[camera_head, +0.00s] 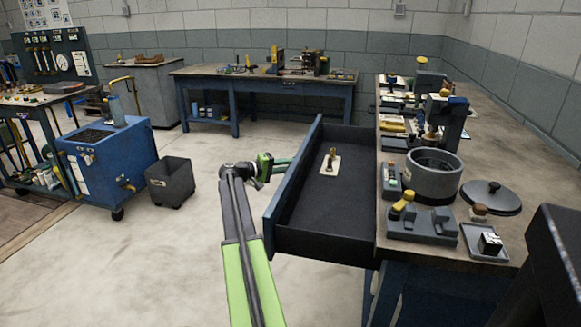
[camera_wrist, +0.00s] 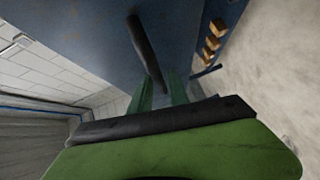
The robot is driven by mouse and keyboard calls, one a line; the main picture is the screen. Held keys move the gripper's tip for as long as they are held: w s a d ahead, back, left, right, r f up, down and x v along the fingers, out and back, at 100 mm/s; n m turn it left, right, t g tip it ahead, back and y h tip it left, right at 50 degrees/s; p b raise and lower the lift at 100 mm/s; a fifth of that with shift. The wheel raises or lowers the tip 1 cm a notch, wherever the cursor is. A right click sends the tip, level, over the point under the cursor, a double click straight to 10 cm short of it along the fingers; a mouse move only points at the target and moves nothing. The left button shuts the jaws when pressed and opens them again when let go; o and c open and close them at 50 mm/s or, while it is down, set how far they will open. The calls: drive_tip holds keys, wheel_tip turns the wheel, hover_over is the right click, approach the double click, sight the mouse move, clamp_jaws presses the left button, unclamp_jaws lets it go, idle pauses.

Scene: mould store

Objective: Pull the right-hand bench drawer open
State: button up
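The right-hand bench drawer (camera_head: 325,242) stands far out from the right bench, its inside exposed. It is a dark tray with a blue front (camera_head: 290,182). A small brass-coloured piece on a pale plate (camera_head: 329,164) lies inside it. My gripper (camera_head: 283,162) is at the outer side of the drawer front. In the wrist view, the blue front fills the top, and a dark bar handle (camera_wrist: 145,48) runs down between the green fingers of my gripper (camera_wrist: 163,92). The fingers appear closed on the bar. The handle is hidden in the head view.
The right bench (camera_head: 500,165) carries a round grey pot (camera_head: 433,175), a lid (camera_head: 490,197) and several tools. A grey bin (camera_head: 170,182) and a blue cabinet (camera_head: 105,165) stand at left. A blue-legged bench (camera_head: 262,82) is at the back. The floor left of the drawer is clear.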

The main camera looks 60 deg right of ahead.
drive_tip(key=p+v, duration=0.2)
drive_tip(key=v, duration=1.4)
drive_tip(key=shift+w, duration=0.1)
drive_tip(key=w+a+f+n+t, duration=0.25)
drive_tip(key=w+a, duration=0.35)
drive_tip(key=a, duration=0.6)
drive_tip(key=w+a+f+n+t, duration=0.1)
drive_tip(key=w+a+f+t, duration=0.35)
drive_tip(key=a, duration=0.75)
drive_tip(key=s+a+f+n+y, duration=0.1)
drive_tip(key=s+a+f+y, duration=0.3)
drive_tip(key=a, duration=0.9)
drive_tip(key=s+a+f+n+t+y, duration=0.15)
drive_tip(key=a+f+y, duration=0.35)
drive_tip(key=a, duration=0.8)
drive_tip(key=s+a+f+n+y, duration=0.2)
drive_tip(key=a+f+y, duration=0.25)
drive_tip(key=a, duration=0.85)
wheel_tip(320, 180, up, 28)
drive_tip(key=p, duration=2.8)
drive_tip(key=shift+a, duration=0.25)
